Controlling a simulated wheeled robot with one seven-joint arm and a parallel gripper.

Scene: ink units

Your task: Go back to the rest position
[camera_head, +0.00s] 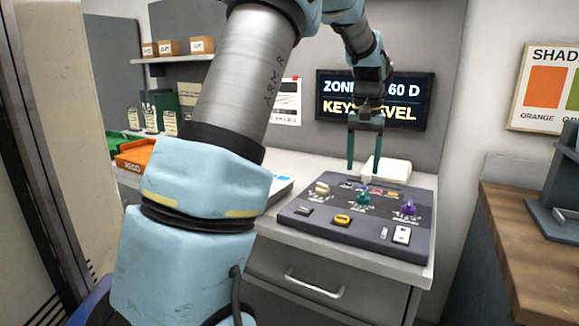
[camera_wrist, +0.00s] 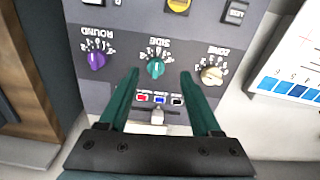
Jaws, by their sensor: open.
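My gripper (camera_head: 364,165) is open and empty, with two green fingers pointing down above the far side of a dark control panel (camera_head: 300,212). The panel lies on a light counter. In the wrist view the fingers of my gripper (camera_wrist: 162,95) reach over the panel (camera_wrist: 125,20), apart from each other, on either side of a green knob (camera_wrist: 155,68). A purple knob (camera_wrist: 97,61) and a cream knob (camera_wrist: 212,75) show beside it, outside the fingers. I cannot tell how high the fingertips are above the panel.
A lit sign (camera_head: 375,98) hangs on the wall behind my gripper. An orange tray (camera_head: 135,155) stands at the left on the counter, below a shelf with small boxes (camera_head: 202,45). A wooden counter (camera_head: 515,235) is at the right. My own arm hides part of the counter.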

